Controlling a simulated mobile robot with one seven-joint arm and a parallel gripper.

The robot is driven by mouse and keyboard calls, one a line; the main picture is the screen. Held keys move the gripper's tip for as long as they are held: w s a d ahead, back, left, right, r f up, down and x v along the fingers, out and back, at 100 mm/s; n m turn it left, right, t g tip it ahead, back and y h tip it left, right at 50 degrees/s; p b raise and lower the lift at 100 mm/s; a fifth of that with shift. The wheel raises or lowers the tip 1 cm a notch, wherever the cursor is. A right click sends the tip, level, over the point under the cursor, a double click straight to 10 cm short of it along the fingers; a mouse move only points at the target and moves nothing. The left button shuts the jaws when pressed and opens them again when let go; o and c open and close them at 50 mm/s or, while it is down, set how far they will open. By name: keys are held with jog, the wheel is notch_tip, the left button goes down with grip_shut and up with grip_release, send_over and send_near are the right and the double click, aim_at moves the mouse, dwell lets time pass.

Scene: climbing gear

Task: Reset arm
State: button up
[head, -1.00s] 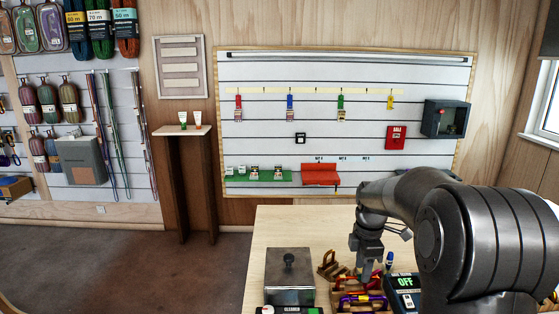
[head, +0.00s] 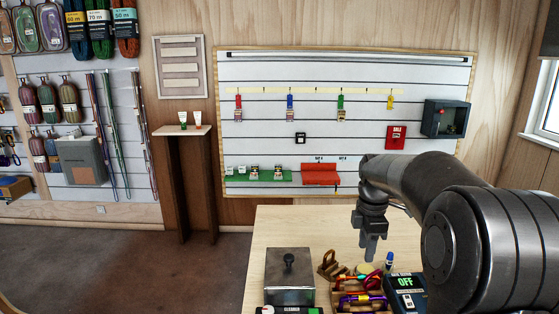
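My gripper (head: 371,250) hangs from my arm at the right of the head view, fingers pointing down, above the back of a wooden tray (head: 340,288) on the table. No object shows in it. Its fingers are small and look close together, but I cannot tell whether they are open or shut. My arm reaches in from the right edge and covers part of the table and the lower right of the wall panel.
A light wooden table (head: 284,228) carries a grey metal box (head: 290,275) with a knob, coloured gear in the tray, and a dark device (head: 405,283) reading OFF. The table's back left is clear. A slatted wall panel (head: 265,68) stands behind.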

jog(key=s+a+r+m+t, duration=0.1)
jog(key=s+a+m+t, duration=0.1)
jog(key=s+m, duration=0.7)
jog(key=s+a+r+m+t, duration=0.1)
jog(key=s+a+m+t, duration=0.2)
jog(key=s+m, duration=0.6)
jog(key=s+a, duration=0.2)
jog(key=s, duration=0.8)
jog(key=shift+s+t, duration=0.3)
jog(key=shift+s, duration=0.1)
